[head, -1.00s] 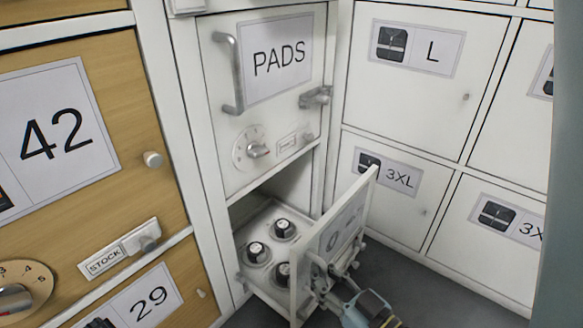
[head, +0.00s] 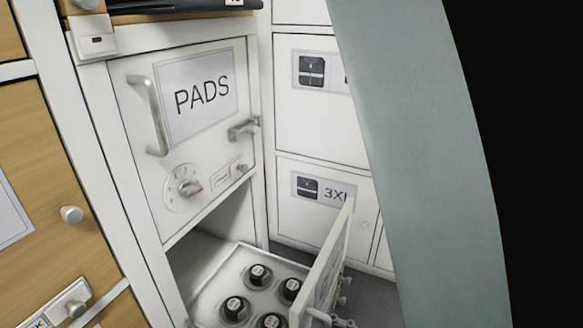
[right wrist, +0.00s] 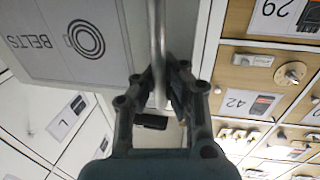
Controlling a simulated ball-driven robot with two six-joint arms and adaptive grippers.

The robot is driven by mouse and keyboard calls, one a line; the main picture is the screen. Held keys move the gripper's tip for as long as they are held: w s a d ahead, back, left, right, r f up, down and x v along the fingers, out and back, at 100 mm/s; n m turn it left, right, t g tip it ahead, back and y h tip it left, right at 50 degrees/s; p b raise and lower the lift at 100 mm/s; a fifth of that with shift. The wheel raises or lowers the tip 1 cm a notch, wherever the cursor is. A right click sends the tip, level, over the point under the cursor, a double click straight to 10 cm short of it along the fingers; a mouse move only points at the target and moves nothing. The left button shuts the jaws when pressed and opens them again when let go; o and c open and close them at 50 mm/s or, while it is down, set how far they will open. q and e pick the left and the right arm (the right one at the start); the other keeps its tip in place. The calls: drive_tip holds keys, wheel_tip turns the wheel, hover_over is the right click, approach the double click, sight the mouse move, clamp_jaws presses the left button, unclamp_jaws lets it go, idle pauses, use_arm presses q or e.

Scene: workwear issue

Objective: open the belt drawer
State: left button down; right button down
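The belt drawer stands pulled out below the PADS door in the head view. Its white front panel (head: 328,262) is seen nearly edge-on, and several black round items with pale tops (head: 235,308) sit inside. The right wrist view shows the front upside down with the BELTS label (right wrist: 70,40) and a coil picture. The metal bar handle (right wrist: 157,35) runs between the fingers of my right gripper (right wrist: 161,88), which look closed around it. The right gripper is outside the head view. My left gripper is in neither current view.
The PADS door (head: 185,120) above is shut, with its own bar handle and a dial. Wooden lockers (head: 45,170) stand at the left, white lockers (head: 310,120) behind the drawer. A dark thing (head: 180,7) lies on top of the cabinet. A grey-green part blocks the right side.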

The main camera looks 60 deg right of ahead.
drive_tip(key=c, duration=2)
unclamp_jaws()
drive_tip(key=shift+a+f, duration=0.1)
drive_tip(key=o, duration=0.6)
drive_tip(key=shift+o, duration=0.2)
drive_tip(key=s+a, duration=0.1)
drive_tip(key=s, duration=1.1)
drive_tip(key=shift+a, duration=0.15)
